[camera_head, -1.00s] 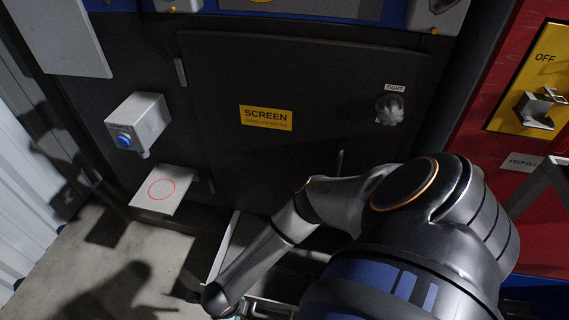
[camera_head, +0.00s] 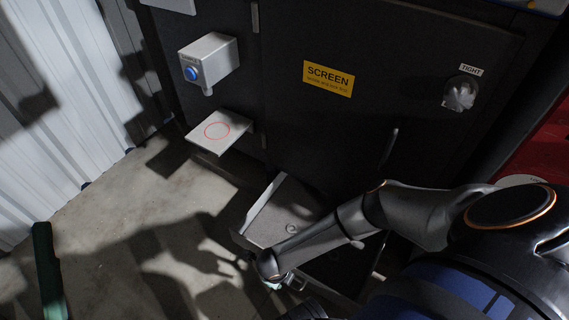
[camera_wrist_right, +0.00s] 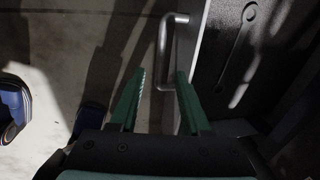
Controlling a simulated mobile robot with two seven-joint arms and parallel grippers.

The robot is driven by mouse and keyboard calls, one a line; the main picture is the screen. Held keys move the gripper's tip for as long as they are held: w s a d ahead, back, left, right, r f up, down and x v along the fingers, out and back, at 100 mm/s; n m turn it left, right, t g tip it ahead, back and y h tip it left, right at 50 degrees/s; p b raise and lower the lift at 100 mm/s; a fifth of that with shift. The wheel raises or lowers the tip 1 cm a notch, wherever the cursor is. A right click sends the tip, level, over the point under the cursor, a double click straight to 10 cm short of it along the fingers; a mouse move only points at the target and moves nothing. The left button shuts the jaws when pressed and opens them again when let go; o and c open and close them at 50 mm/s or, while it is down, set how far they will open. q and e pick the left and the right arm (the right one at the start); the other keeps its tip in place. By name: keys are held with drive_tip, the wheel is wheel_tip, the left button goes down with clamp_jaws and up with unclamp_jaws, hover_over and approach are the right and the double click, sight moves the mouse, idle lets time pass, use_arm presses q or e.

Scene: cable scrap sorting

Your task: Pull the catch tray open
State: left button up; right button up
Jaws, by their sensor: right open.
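The catch tray (camera_head: 264,203) juts out from under the dark machine in the head view, with its inside partly visible. My right arm covers part of it. My right gripper (camera_head: 284,280) is low at the tray's front, small and partly hidden there. In the right wrist view the gripper (camera_wrist_right: 161,72) is open, with green fingers apart. The tray's bar handle (camera_wrist_right: 163,50) stands off its pale front wall (camera_wrist_right: 190,45). The handle's near end appears between the fingers; I cannot tell whether they touch it.
A grey box with a blue button (camera_head: 208,62) and a shelf with a red circle (camera_head: 218,131) stick out left of the SCREEN door (camera_head: 370,90). Concrete floor (camera_head: 100,225) lies open left of the tray.

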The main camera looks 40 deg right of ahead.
drive_tip(key=f, duration=0.1)
drive_tip(key=f+b, duration=0.1)
drive_tip(key=f, duration=0.1)
drive_tip(key=d+f+b, duration=0.1)
drive_tip(key=f, duration=0.1)
drive_tip(key=shift+w+f, duration=0.2)
use_arm(q)
drive_tip(key=shift+m+g+h, duration=0.3)
drive_tip(key=shift+g, duration=0.1)
drive_tip(key=f, duration=0.4)
drive_tip(key=shift+d, duration=0.35)
use_arm(e)
drive_tip(key=shift+c, duration=0.4)
use_arm(q)
drive_tip(key=shift+r, duration=0.1)
use_arm(e)
clamp_jaws()
